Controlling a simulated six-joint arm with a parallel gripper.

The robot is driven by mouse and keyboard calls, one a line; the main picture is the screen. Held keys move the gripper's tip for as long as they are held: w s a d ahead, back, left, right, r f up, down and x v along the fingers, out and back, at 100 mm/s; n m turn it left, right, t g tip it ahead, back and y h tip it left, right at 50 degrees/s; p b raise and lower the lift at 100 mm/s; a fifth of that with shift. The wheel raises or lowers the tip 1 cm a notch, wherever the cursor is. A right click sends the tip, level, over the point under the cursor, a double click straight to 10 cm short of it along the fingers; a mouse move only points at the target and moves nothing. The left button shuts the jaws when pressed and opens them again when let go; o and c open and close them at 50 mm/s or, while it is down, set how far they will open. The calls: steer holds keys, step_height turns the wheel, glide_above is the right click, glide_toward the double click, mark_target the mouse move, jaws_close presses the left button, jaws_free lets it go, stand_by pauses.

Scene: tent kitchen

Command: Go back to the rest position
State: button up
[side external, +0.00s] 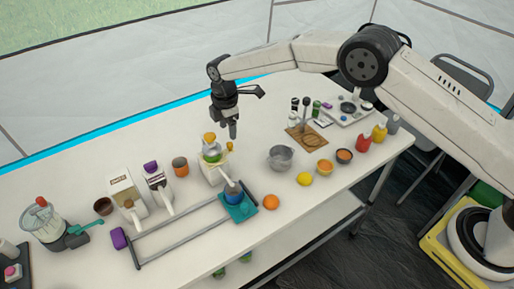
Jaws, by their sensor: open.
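My gripper (233,130) hangs over the white table (350,190), pointing down, with its fingertips above and a little behind the yellow-topped juicer (212,155). Its jaws are open and nothing shows between them. My arm reaches in from the right over the table, with its elbow raised. No marker of a rest position can be made out.
A metal bowl (281,158), an orange (271,202) and a lemon (305,179) stand to the right. A blender (45,224) is far left.

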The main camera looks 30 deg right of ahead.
steer(key=shift+r, duration=0.25)
steer(key=shift+s+d+r+m, duration=0.15)
steer(key=shift+d+r+m, duration=0.15)
steer(key=shift+d, duration=0.1)
steer(key=s+d+r+m+t, duration=0.1)
steer(key=s+d+r+m, duration=0.3)
steer(key=s+d+m, duration=0.35)
steer(key=s+d+r+m+t, duration=0.1)
steer(key=s+d+r+m, duration=0.35)
steer(key=s+d, duration=0.5)
steer(key=s+d+f+m, duration=0.1)
steer(key=s+m, duration=0.4)
steer(key=s, duration=0.8)
steer(key=shift+d+f+t, duration=0.3)
steer(key=shift+f, duration=0.1)
